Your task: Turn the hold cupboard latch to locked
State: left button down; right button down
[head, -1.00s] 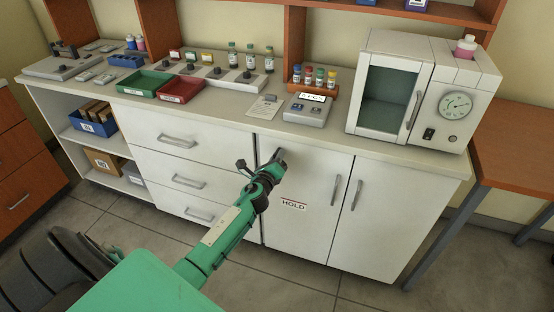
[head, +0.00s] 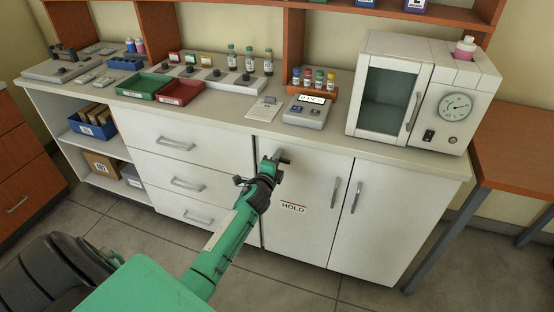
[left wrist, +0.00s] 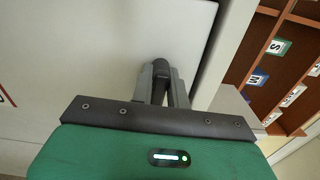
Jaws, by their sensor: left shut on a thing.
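The hold cupboard door (head: 310,228) is white, closed, and carries a red-and-black HOLD label (head: 293,208). Its small dark grey latch (head: 283,158) sits near the door's upper left corner. My left gripper (head: 271,168) is at the latch, with the arm coming up from the lower left. In the left wrist view, its two grey fingers (left wrist: 162,88) are shut on the dark latch (left wrist: 161,65) against the white door. The fingers hide part of the latch, and I cannot read any lock marking. My right gripper is not in view.
The counter edge (head: 230,122) runs just above the latch. Drawers with bar handles (head: 188,184) are to the left. Vertical door handles (head: 335,191) are to the right. A white incubator (head: 420,95) stands on the counter's right end. The floor in front is clear.

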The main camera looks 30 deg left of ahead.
pick_arm(q)
jog(key=shift+f+n, duration=0.1)
jog(key=shift+n, duration=0.2)
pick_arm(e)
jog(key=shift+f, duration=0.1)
pick_arm(q)
jog(key=c, duration=1.4)
grip_release()
jog(key=v, duration=1.4)
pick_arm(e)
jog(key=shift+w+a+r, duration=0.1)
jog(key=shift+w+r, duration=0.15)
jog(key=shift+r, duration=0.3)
pick_arm(q)
jog(key=shift+w, duration=0.1)
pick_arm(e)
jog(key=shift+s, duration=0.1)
